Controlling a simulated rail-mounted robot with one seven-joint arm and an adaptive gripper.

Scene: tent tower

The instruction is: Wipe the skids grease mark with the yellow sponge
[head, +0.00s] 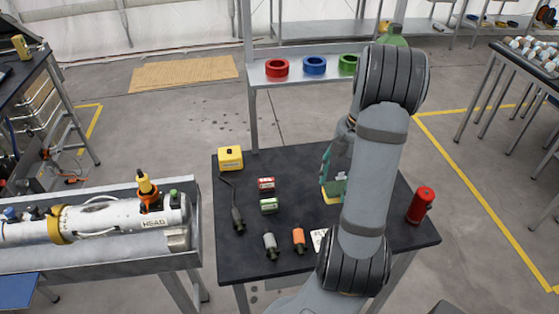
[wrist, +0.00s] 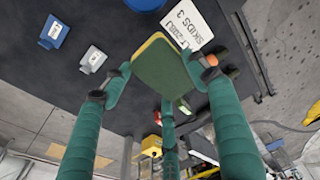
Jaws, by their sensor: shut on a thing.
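My gripper (head: 334,182) has green fingers and is shut on the yellow sponge (head: 331,198), over the middle of the black table. In the wrist view, the sponge (wrist: 165,72) sits between the fingertips; its broad face is dark green with a yellow edge. I cannot tell whether it touches the tabletop. A white card (wrist: 187,27) with the word SKIDS lies beside the sponge. In the head view, my arm partly covers this card (head: 319,240). I cannot make out the grease mark in either view.
The black table (head: 290,178) carries a yellow box (head: 230,158), red box (head: 266,184), green box (head: 268,206), grey connector (head: 270,246), orange connector (head: 298,239) and red cylinder (head: 421,205). The wrist view shows a blue block (wrist: 54,31) and a pale block (wrist: 92,60).

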